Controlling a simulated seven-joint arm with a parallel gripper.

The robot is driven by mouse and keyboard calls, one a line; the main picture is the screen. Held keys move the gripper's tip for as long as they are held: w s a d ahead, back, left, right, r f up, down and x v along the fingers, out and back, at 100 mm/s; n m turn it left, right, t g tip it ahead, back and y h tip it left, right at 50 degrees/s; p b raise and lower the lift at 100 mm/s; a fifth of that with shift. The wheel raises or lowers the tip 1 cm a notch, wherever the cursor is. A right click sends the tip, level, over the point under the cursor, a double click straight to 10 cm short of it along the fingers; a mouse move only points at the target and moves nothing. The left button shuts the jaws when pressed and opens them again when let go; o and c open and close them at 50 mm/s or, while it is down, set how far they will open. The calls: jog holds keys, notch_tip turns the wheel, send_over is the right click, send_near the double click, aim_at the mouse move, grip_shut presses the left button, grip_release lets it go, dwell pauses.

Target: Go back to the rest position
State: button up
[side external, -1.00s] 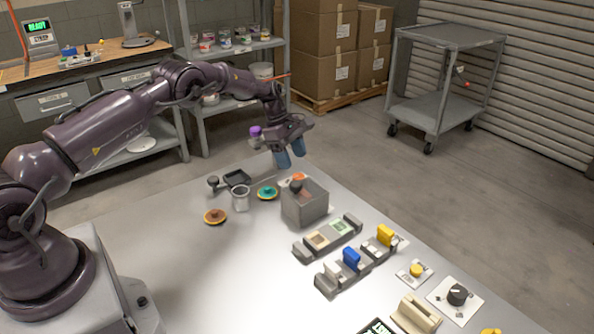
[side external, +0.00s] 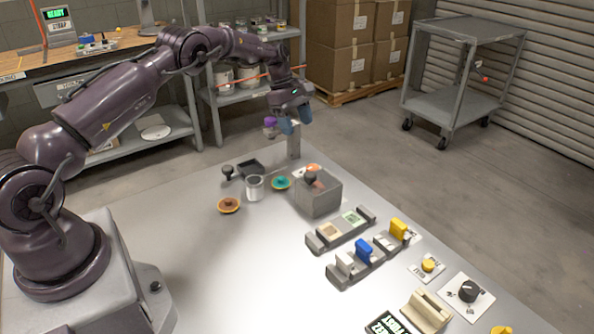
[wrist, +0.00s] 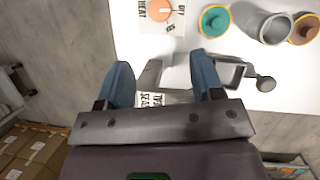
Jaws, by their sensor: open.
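My gripper (side external: 296,126) hangs over the far edge of the grey table (side external: 215,285), its two blue fingers pointing down. In the wrist view my gripper (wrist: 162,68) is open, with a wide gap between the fingertips. Nothing is held. A grey upright post (side external: 294,146) stands just below the fingers in the side view, and a labelled grey piece shows between them in the wrist view. I cannot tell how much height separates them.
A grey box (side external: 318,197), a metal cup (side external: 255,187), a teal dish (side external: 281,183), a brown dish (side external: 228,205) and a black tray (side external: 250,168) stand near the gripper. Slotted holders with blue (side external: 363,250) and yellow (side external: 398,228) blocks are nearer. The table's left front is clear.

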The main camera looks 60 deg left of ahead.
jog(key=s+d+r+m+t+y, duration=0.1)
jog(key=s+d+r+m, duration=0.5)
jog(key=s, duration=0.5)
jog(key=s+d+r+m+t+y, duration=0.1)
jog(key=s+d+r+m, duration=0.6)
jog(key=s+r, duration=0.2)
jog(key=s+d+r+m+t+y, duration=0.2)
jog(key=s+d+r+m, duration=0.5)
jog(key=s, duration=0.7)
jog(key=shift+r, duration=0.3)
jog(key=shift+s+d, duration=0.1)
jog(key=shift+c, duration=0.3)
